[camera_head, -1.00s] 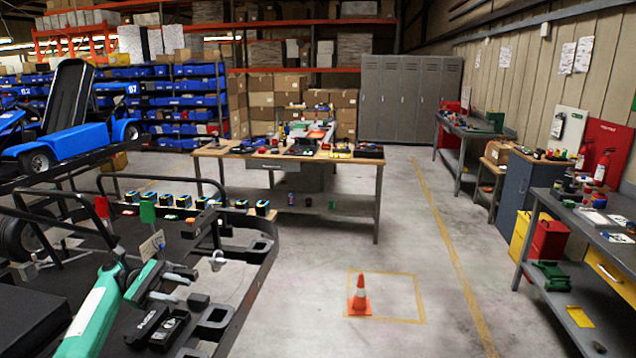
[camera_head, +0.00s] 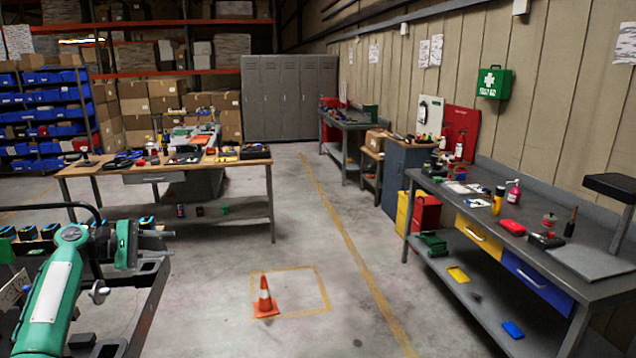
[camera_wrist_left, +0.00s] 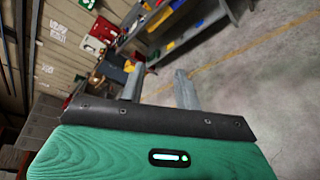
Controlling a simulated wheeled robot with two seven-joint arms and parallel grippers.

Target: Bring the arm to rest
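My left arm comes in from the lower left of the head view, with a green and white link and a bent joint. My left gripper (camera_head: 160,243) is at the end of it, pointing right, in front of the dark kart stand frame. In the left wrist view the gripper (camera_wrist_left: 160,72) shows two grey fingers apart, with nothing between them. My right arm and gripper are not in view.
An orange cone (camera_head: 265,300) stands in a yellow floor square. A workbench (camera_head: 70,175) with tools stands behind my arm. A grey bench (camera_head: 440,190) lines the right wall.

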